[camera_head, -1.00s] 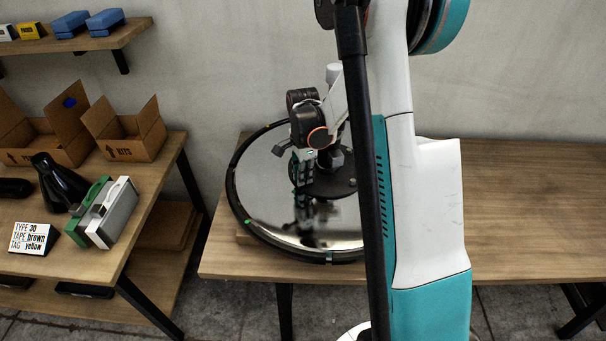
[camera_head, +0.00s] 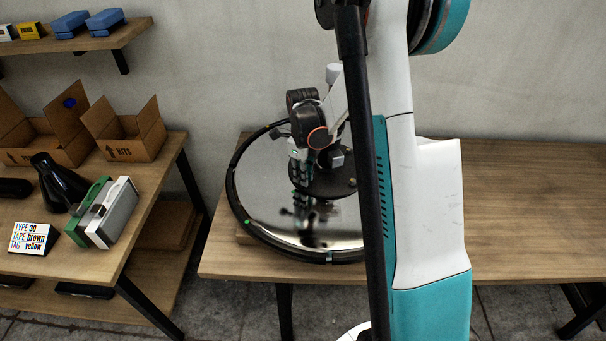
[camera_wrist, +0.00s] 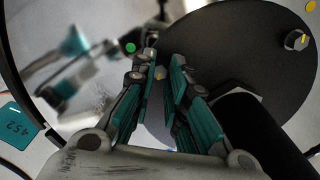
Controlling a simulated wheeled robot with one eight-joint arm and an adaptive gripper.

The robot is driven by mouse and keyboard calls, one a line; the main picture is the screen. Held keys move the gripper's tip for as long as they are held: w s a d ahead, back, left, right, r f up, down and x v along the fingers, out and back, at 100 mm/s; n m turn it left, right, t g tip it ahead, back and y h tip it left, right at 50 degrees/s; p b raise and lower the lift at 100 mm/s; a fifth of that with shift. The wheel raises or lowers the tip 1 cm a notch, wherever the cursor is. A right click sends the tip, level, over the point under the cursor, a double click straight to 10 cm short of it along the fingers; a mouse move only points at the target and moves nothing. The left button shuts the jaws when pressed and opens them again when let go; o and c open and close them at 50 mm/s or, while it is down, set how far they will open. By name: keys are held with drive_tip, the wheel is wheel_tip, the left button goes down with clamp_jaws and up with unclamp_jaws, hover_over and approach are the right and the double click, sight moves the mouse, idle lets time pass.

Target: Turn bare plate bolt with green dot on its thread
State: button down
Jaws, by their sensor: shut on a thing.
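The dark round plate (camera_wrist: 225,50) lies on the mirror-like disc (camera_head: 265,175), and it also shows in the head view (camera_head: 338,188). My gripper (camera_wrist: 161,74) has its teal fingers closed around a small grey bolt (camera_wrist: 160,72) near the plate's edge. The fingers hide most of this bolt, so its thread is not clear. A green dot (camera_wrist: 130,47) shows on the shiny surface beside the left fingertip. Another bolt with a yellow mark (camera_wrist: 297,40) stands on the plate at the upper right. In the head view my gripper (camera_head: 298,154) is over the plate's left part.
A thick black post (camera_wrist: 240,115) rises from the plate close to my right finger. A black ring (camera_head: 238,205) rims the disc. A yellow dot (camera_wrist: 311,6) and a teal tag marked 452 (camera_wrist: 18,126) show in the wrist view. The table's right side (camera_head: 530,200) is clear.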

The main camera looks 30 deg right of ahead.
drive_tip(key=m, duration=0.7)
idle(0.6)
drive_tip(key=c, duration=1.5)
unclamp_jaws()
drive_tip(key=shift+c, duration=0.2)
drive_tip(key=shift+r, duration=0.1)
wheel_tip(320, 180, up, 12)
